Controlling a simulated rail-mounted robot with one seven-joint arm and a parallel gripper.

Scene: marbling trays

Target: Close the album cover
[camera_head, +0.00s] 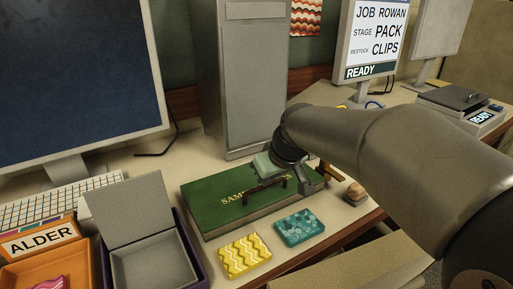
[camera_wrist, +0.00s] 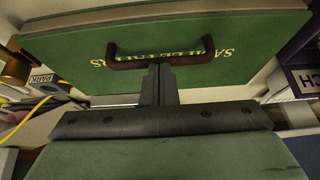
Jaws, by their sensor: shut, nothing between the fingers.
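The album is a thick green book with gold lettering on its cover (camera_head: 212,207). It lies on the desk in the head view, and the cover looks flat over the pages. The wrist view shows the green cover (camera_wrist: 230,65) with a dark red-brown handle (camera_wrist: 135,62) across its lettering. My gripper (camera_wrist: 160,70) is shut and empty, its fingertips at the handle's middle in that view; I cannot tell whether they touch. In the head view my gripper (camera_head: 290,175) is over the album's right part and hides some of the lettering.
A yellow patterned tile (camera_head: 244,255) and a teal one (camera_head: 299,227) lie in front of the album. An open grey box (camera_head: 150,262) stands at left, beside an orange tray (camera_head: 40,270) labelled ALDER. A tall grey cabinet (camera_head: 245,80) stands behind. A rounded brown object (camera_head: 355,192) lies at right.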

